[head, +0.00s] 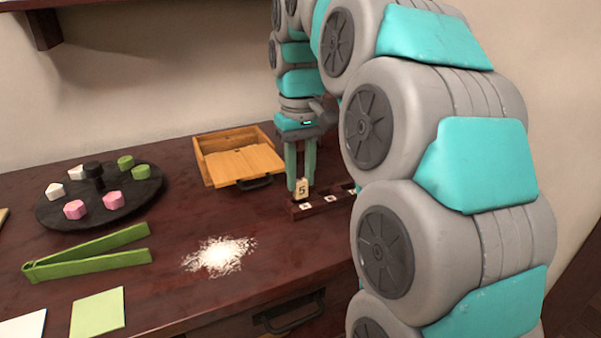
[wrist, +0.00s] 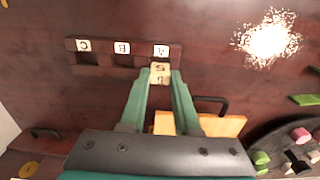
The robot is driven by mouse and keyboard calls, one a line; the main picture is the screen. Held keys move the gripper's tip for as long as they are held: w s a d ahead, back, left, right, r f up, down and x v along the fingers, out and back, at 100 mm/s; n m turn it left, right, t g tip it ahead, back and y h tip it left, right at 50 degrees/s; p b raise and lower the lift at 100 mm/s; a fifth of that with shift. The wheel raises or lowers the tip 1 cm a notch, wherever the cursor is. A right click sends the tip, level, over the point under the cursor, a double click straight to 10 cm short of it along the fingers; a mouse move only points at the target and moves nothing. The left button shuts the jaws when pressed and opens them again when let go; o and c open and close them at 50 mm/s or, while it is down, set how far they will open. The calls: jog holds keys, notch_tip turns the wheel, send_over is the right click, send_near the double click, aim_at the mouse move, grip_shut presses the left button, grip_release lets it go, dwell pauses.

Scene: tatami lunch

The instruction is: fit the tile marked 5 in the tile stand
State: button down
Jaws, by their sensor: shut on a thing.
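The tile marked 5 (head: 302,188) is pale and stands roughly upright between the fingertips of my gripper (head: 301,176), which is shut on it. The dark tile stand (head: 325,206) lies on the table below, with white letter labels along its front. In the wrist view the stand (wrist: 103,57) shows labels C, B and A. The tile (wrist: 160,74) is at the A end, over or in that slot; I cannot tell whether it is seated. The slots by C and B look empty.
An open wooden box (head: 205,163) with a board and dark handle stands behind the stand. A round black tray (head: 60,215) holds several coloured pieces. Green tongs (head: 90,263), white powder (head: 220,256) and a green square (head: 98,312) lie on the table (head: 165,293).

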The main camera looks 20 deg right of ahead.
jog(key=shift+f+b, duration=0.45)
jog(key=shift+f, duration=0.65)
jog(key=c, duration=0.6)
grip_release()
jog(key=shift+o, duration=0.2)
jog(key=shift+r+p, duration=1)
jog(key=shift+r, duration=2.95)
